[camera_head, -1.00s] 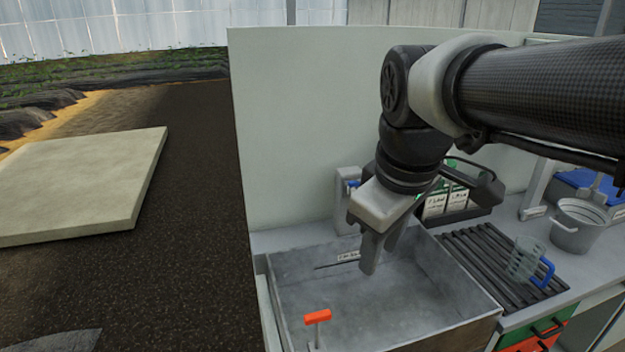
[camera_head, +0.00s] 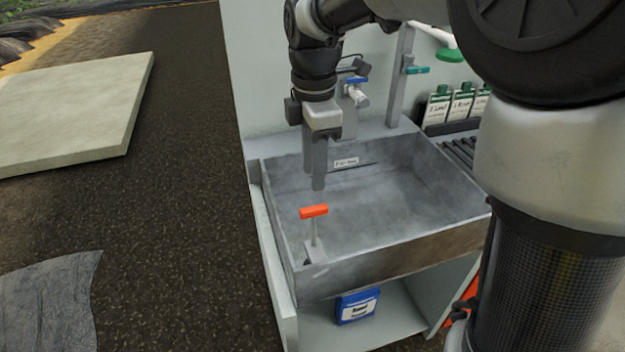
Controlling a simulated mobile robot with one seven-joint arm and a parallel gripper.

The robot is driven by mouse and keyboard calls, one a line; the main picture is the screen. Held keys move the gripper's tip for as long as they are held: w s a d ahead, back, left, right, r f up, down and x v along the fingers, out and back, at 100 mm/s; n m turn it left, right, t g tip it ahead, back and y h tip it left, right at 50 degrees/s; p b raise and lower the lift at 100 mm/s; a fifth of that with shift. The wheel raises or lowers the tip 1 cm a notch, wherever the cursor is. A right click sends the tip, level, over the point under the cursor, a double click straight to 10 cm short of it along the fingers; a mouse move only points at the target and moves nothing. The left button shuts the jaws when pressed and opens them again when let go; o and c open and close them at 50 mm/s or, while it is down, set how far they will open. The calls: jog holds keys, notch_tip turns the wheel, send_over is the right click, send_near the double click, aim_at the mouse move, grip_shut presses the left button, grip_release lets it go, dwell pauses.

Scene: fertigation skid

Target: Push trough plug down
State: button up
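The trough plug (camera_head: 314,213) has an orange-red T-handle on a thin grey stem. It stands upright at the near left corner of the grey metal trough (camera_head: 400,248), its handle raised above the base of the stem. My gripper (camera_head: 317,186) points down over the left part of the trough. Its fingertips are just above and beyond the handle in the picture, apparently not touching it. The fingers look close together, but I cannot tell whether they are shut. Nothing shows between them.
A tap with a blue handle (camera_head: 356,81) is on the back wall behind the trough. Several green-capped bottles (camera_head: 461,105) stand at the back right. A blue box (camera_head: 357,306) sits on the shelf below. The trough's middle looks empty.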

aim_at(314, 208)
notch_tip(314, 208, down, 9)
jog(key=shift+b, duration=0.7)
grip_shut()
